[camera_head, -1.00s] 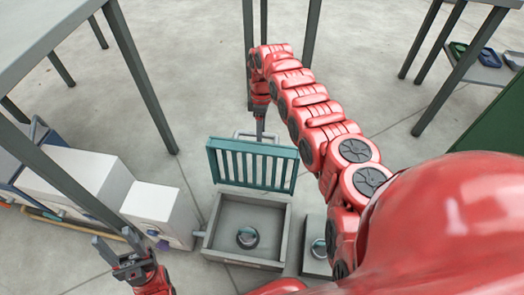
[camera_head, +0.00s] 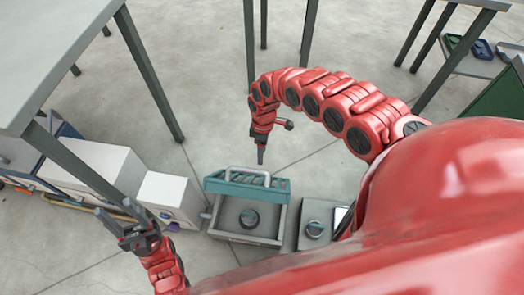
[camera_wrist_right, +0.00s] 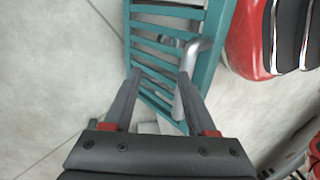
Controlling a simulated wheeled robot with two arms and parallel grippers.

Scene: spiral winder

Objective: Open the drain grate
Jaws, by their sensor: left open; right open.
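The teal slatted drain grate (camera_head: 222,186) is at the far edge of the grey drain box (camera_head: 228,224) in the head view. It is raised and seen strongly foreshortened, so its exact tilt is hard to tell. Its grey bar handle (camera_head: 247,172) shows above it. My right gripper (camera_head: 261,158) points down just beyond the handle. In the right wrist view my open right gripper (camera_wrist_right: 156,80) faces the grate (camera_wrist_right: 165,48), with the handle (camera_wrist_right: 188,85) near its right finger; contact is unclear. My left gripper (camera_head: 120,214) is open and empty, left of the box.
A smaller grey box (camera_head: 312,238) stands right of the drain box. A white box (camera_head: 168,196) stands to its left, beside a larger white cabinet (camera_head: 95,165). A table (camera_head: 60,50) overhangs the upper left. Open floor (camera_head: 205,130) lies beyond the drain.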

